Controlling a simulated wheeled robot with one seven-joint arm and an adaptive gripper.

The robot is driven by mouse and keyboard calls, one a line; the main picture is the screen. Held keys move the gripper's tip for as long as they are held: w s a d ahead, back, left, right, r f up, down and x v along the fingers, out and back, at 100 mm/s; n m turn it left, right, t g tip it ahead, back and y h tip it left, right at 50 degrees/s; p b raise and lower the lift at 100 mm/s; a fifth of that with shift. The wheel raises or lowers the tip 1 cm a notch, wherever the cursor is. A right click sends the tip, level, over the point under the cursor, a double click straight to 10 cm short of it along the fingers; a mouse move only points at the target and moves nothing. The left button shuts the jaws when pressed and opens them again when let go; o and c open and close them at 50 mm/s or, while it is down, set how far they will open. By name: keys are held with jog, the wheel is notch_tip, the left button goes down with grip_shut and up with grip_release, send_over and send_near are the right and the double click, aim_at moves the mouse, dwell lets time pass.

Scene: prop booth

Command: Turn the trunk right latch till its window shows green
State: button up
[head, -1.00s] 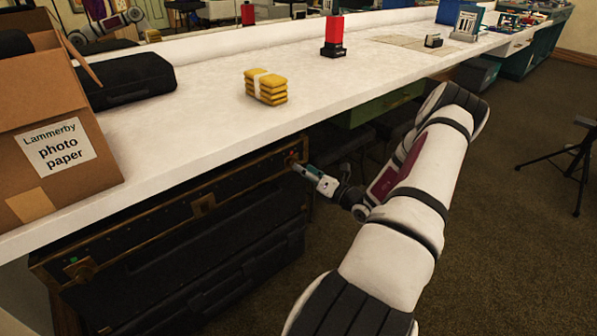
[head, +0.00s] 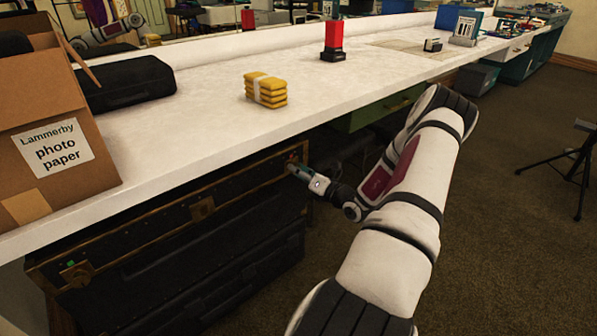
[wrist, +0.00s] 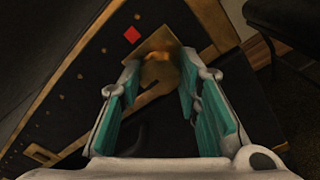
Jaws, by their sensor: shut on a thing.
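The dark trunk (head: 150,235) with brass edging stands under the white counter. Its right latch (wrist: 158,48) is a brass plate and turning piece at the trunk's upper right corner. The latch's window (wrist: 132,35) shows red in the wrist view; it is a small red spot in the head view (head: 293,158). My gripper (wrist: 160,75) has its teal fingers on either side of the latch piece and is shut on it; the fingers partly hide it. In the head view my gripper (head: 293,169) is at the trunk's right front corner. The left latch (head: 76,272) has a green window (head: 71,264).
The white counter (head: 190,130) overhangs the trunk closely. On it are a cardboard box (head: 50,110), a black case (head: 130,82), yellow bundled cloths (head: 266,90) and a red item (head: 334,38). A tripod (head: 575,165) stands on the open carpet at right.

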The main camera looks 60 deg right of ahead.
jog(key=shift+n+g+h+p, duration=0.3)
jog(key=shift+n+p, duration=0.6)
jog(key=shift+n, duration=6.6)
jog(key=o, duration=1.1)
jog(key=shift+o, duration=0.2)
